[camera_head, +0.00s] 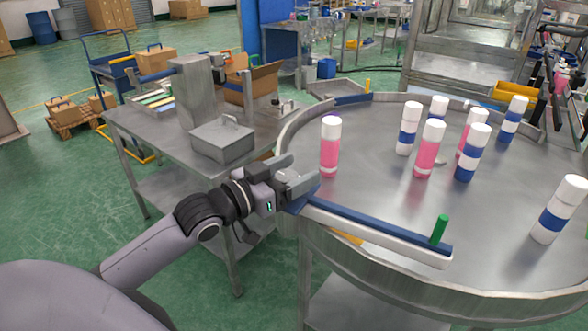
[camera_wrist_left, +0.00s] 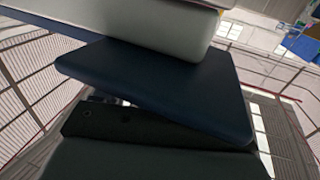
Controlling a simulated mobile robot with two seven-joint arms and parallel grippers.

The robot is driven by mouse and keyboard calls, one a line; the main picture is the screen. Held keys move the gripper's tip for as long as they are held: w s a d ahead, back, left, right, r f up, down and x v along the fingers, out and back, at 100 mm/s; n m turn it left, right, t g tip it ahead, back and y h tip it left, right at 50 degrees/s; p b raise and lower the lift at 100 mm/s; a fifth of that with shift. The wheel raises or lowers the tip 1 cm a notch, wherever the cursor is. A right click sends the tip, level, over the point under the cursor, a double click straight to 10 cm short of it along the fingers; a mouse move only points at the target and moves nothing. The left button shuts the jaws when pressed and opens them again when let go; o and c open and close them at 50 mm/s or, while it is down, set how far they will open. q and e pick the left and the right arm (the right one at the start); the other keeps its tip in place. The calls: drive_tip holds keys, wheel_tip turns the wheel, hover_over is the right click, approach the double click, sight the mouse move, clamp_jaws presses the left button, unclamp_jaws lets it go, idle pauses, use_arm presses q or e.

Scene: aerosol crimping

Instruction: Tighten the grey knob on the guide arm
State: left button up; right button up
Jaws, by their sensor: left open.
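The guide arm (camera_head: 375,226) is a blue and white bar across the near left rim of the round table, with a green upright peg (camera_head: 438,230) at its right end. My left gripper (camera_head: 294,174) is at the bar's left end, its grey fingers apart. I cannot make out the grey knob; the gripper covers that end of the bar. In the left wrist view the guide arm's dark blue slab (camera_wrist_left: 150,85) and pale bar fill the middle and top, close to the camera. I cannot tell whether the fingers touch anything. My right gripper is not in view.
The round steel table (camera_head: 375,185) carries several pink-and-white and blue-and-white cans. A second blue guide bar (camera_head: 352,99) with a yellow peg is on its far rim. A steel bench (camera_head: 150,125) with a grey lidded box (camera_head: 222,140) stands to the left of the round table.

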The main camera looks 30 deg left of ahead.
use_arm(q)
drive_tip(key=shift+w, duration=0.1)
drive_tip(key=c, duration=1)
drive_tip(key=shift+o, duration=0.2)
